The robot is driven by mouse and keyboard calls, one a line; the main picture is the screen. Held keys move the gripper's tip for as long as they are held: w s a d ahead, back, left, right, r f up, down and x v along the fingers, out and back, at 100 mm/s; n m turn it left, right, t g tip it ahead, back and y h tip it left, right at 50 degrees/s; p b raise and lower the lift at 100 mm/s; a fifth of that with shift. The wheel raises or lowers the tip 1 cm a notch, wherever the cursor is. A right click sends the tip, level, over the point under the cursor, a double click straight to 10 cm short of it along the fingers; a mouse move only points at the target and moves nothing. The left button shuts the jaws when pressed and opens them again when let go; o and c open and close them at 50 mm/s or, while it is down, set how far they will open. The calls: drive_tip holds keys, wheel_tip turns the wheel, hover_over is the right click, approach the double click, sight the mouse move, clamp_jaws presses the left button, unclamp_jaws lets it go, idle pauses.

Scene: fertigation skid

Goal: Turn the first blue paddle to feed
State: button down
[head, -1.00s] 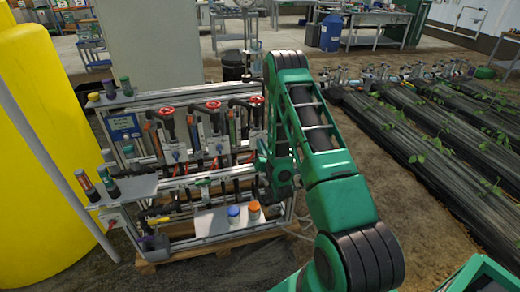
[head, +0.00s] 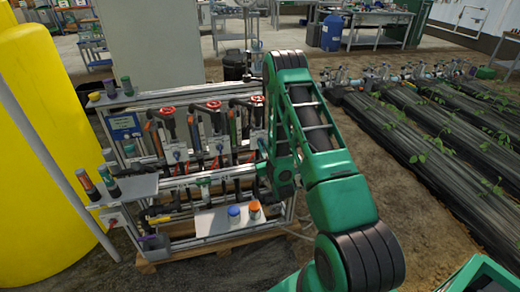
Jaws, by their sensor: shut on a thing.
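Three valve stations with red handwheels stand along the skid (head: 215,183). Small blue paddles show on the white plates of the left station (head: 178,154) and the middle station (head: 219,147). At the right station a bit of blue (head: 262,146) shows beside my wrist. My gripper (head: 264,168) reaches in from the right at this right station, low in front of its plate. It is shut on what looks like the blue paddle there. My wrist hides most of the fingers and the held part, so the paddle's angle cannot be read.
A blue cap (head: 234,211) and an orange cap (head: 254,207) stand on the front shelf (head: 212,222). A yellow tank (head: 40,160) is at the left. Pipes and frame bars crowd the gripper.

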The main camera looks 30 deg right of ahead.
drive_tip(key=shift+w+a+r+n, duration=0.1)
drive_tip(key=shift+n, duration=1.7)
drive_tip(key=shift+w+a+r+n, duration=0.1)
drive_tip(key=shift+n, duration=1.7)
drive_tip(key=c, duration=1.8)
unclamp_jaws()
drive_tip(key=shift+f, duration=0.1)
drive_tip(key=shift+c, duration=0.2)
drive_tip(key=shift+s, duration=0.1)
drive_tip(key=shift+d, duration=0.1)
